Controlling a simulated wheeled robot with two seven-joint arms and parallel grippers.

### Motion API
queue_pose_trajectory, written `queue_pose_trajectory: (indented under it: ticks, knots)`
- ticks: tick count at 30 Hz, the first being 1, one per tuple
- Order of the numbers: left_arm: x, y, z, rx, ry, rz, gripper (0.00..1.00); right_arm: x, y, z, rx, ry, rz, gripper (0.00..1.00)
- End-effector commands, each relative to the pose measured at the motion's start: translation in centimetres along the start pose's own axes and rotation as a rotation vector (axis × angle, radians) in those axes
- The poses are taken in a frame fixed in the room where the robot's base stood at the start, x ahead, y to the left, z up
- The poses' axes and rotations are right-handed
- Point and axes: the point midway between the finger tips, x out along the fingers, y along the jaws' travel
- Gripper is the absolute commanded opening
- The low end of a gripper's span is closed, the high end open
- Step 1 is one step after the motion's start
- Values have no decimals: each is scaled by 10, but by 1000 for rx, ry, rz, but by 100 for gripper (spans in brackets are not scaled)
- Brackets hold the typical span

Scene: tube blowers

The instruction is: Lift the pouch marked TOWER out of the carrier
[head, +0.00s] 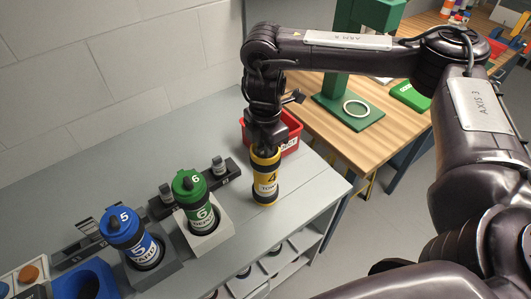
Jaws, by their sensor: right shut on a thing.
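A yellow and black carrier (265,184) marked 4, with a label that seems to read TOWER, is upright at the right part of the grey bench. My right gripper (266,146) points down over it and is shut on its top end. The fingertips are hard to make out against the dark top. I cannot tell whether the carrier's base touches the bench. No pouch shows; the inside of the carrier is hidden. My left gripper is not in view.
A red bin (291,138) sits close behind the yellow carrier. Green (190,189) and blue (124,231) carriers stand in holders to the left. A wooden table (327,130) with a green stand (339,113) is at the back right. The bench (312,185) is clear right of the carrier.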

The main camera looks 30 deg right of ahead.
Motion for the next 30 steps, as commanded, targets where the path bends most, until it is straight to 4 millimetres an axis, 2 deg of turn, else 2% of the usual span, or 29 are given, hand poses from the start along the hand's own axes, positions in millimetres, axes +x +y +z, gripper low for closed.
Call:
queue_pose_trajectory:
  ticks: [1,11,21,27,30]
  knots:
    - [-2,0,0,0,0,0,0,-11,1,0,-2,-2,5,0]
    - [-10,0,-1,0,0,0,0,-68,1,0,-1,-3,6,0]
    - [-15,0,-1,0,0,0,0,-134,1,0,-1,-4,6,0]
    - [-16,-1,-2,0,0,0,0,-163,1,0,-1,-3,4,0]
    - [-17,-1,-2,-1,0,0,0,-171,0,0,-2,-2,3,0]
